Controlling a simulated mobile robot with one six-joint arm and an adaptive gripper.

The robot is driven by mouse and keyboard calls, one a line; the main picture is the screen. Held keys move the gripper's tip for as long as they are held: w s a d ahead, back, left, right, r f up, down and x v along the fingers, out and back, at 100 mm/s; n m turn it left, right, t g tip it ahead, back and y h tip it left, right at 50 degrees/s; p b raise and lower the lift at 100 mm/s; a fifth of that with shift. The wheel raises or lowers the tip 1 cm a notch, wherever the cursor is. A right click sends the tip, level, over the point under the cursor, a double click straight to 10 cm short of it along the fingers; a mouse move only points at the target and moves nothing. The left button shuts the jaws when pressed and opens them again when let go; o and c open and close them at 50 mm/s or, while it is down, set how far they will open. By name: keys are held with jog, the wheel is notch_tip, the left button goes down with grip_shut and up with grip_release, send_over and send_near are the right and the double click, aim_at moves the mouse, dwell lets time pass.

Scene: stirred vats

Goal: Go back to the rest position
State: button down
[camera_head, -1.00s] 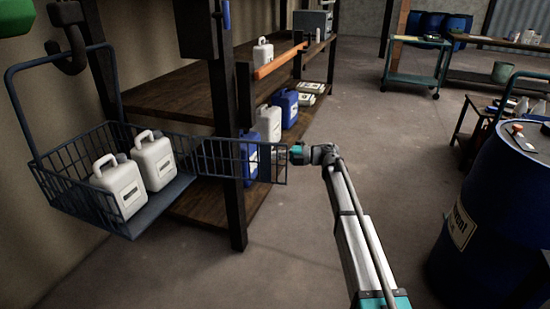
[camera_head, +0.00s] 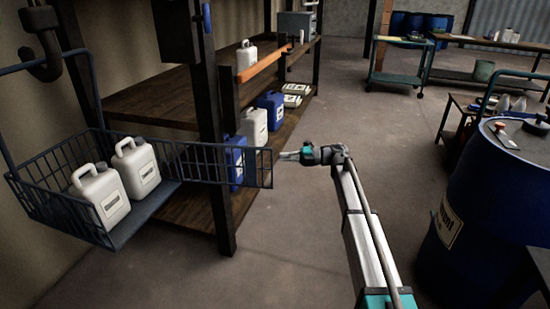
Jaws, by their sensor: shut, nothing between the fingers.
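My gripper (camera_head: 285,156) is at the end of my arm, near the middle of the view. It is shut and empty. It points left, just off the right end of the open gate (camera_head: 258,167) of a wire basket (camera_head: 60,212). A small gap shows between the fingertips and the gate. Two white jerrycans, a nearer one (camera_head: 101,196) and a farther one (camera_head: 137,167), stand upright in the basket.
A wooden shelf rack (camera_head: 160,95) with white and blue jerrycans stands behind the basket. A large blue drum (camera_head: 478,215) is close on the right. A green cart (camera_head: 395,78) and a bench stand farther back. The floor (camera_head: 330,110) between is clear.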

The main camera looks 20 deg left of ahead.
jog(key=shift+w+d, duration=0.35)
jog(key=shift+d, duration=0.25)
